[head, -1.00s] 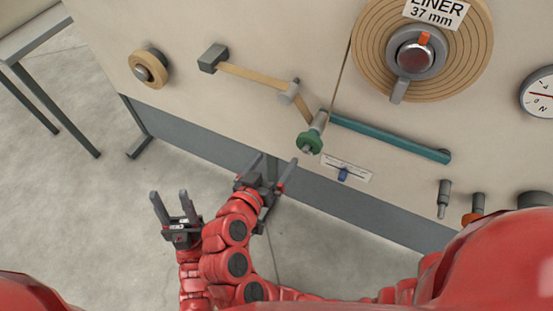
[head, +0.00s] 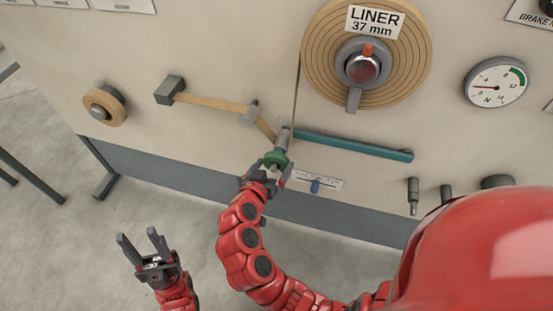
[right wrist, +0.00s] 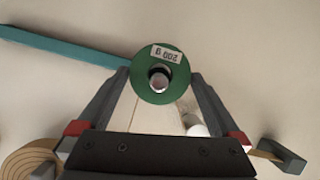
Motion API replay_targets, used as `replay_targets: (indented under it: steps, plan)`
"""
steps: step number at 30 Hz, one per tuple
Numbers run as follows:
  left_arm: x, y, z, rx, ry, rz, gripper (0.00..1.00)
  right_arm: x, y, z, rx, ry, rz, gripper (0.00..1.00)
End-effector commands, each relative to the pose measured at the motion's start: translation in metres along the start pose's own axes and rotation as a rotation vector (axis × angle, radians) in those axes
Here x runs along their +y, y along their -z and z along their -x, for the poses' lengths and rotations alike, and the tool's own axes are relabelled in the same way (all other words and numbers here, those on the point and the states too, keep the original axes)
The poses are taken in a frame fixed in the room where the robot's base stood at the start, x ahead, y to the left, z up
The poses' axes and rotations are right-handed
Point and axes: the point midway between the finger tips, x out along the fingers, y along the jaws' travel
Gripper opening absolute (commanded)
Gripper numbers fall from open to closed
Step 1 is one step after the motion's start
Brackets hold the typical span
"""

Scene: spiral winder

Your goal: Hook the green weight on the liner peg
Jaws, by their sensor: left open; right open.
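The green weight (head: 274,159) is a ring on the end of a grey rod (head: 283,138) that sticks out of the panel. In the right wrist view the weight (right wrist: 150,90) shows a "200 g" label and the rod end in its hole. My right gripper (head: 267,175) is open, with its fingers on either side of the weight; I cannot tell whether they touch it. My left gripper (head: 142,243) is open and empty, low at the left, away from the panel. Grey pegs (head: 413,197) stick out at the lower right; no label shows which is the liner peg.
A teal bar (head: 350,146) runs right from the rod. The roll labelled LINER (head: 320,70) is above, with a tan strip (head: 212,102) to the left. A blue slider (head: 315,186) on a scale is close right of my right gripper. A dial (head: 497,82) is at the right.

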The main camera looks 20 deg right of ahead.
Motion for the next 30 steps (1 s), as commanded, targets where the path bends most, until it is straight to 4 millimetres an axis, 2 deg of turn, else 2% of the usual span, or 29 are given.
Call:
replay_targets:
  steps: [3, 7, 17, 20, 30]
  plan:
    - [0.000, 0.001, -0.003, 0.000, 0.000, 0.000, 0.50, 0.001, 0.002, -0.017, 0.000, -0.002, -0.002, 1.00]
    - [0.000, 0.001, -0.004, 0.000, 0.000, 0.000, 0.50, 0.001, 0.001, -0.028, 0.000, -0.002, -0.001, 1.00]
    - [0.000, 0.001, -0.004, 0.000, 0.000, 0.000, 0.50, -0.001, 0.001, -0.032, 0.001, 0.002, -0.001, 1.00]
    - [0.000, 0.001, -0.004, 0.000, 0.000, 0.000, 0.50, -0.001, 0.001, -0.032, 0.001, 0.002, -0.001, 0.86]
    - [0.000, 0.001, -0.004, 0.000, 0.000, 0.000, 0.50, -0.001, 0.001, -0.032, 0.002, 0.002, -0.001, 0.25]
